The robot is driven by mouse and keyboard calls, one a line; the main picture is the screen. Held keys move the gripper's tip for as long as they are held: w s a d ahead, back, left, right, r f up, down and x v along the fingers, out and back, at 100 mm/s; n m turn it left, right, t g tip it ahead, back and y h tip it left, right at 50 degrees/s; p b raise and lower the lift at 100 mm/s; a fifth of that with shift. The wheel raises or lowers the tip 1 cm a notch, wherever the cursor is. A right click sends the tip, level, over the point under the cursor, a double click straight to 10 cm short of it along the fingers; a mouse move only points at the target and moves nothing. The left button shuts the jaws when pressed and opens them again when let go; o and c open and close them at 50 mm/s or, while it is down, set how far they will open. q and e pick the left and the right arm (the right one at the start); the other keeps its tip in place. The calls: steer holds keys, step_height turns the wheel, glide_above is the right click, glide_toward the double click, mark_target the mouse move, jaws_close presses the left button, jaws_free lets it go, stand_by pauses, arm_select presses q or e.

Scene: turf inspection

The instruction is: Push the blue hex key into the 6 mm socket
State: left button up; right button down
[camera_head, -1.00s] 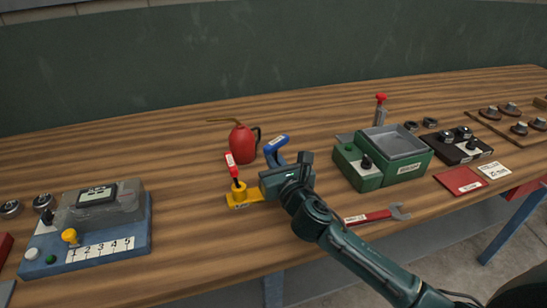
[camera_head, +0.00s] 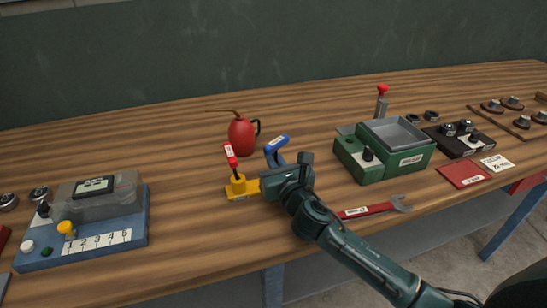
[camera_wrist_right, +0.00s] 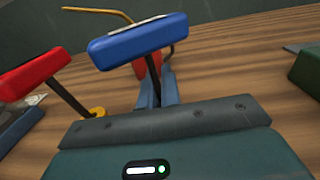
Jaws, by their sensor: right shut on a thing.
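The blue hex key (camera_head: 277,144) has a blue handle on a dark shaft. It stands tilted in my right gripper, whose fingers (camera_wrist_right: 168,88) are shut around the shaft below the handle. The yellow socket block (camera_head: 243,193) lies on the bench just left of the gripper (camera_head: 275,165). A red hex key (camera_head: 230,153) stands in the block's raised yellow boss; its red handle also shows in the right wrist view (camera_wrist_right: 34,75). The gripper hides the block's right end, the blue key's tip and any socket under it. My left gripper is not in view.
A red oil can (camera_head: 242,135) stands behind the block. A red wrench (camera_head: 372,210) lies in front to the right. A green box (camera_head: 365,165) stands right, and a blue device with numbers (camera_head: 95,240) at left. Bare bench lies between that device and the block.

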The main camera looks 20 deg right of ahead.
steer(key=c, duration=1.5)
jaws_free()
steer(key=shift+s, duration=0.15)
steer(key=s, duration=0.8)
steer(key=s+d, duration=0.1)
steer(key=s, duration=0.2)
steer(key=shift+s, duration=0.4)
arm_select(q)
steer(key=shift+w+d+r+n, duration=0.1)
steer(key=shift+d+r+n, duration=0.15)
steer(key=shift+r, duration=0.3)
arm_select(e)
steer(key=shift+s, duration=0.5)
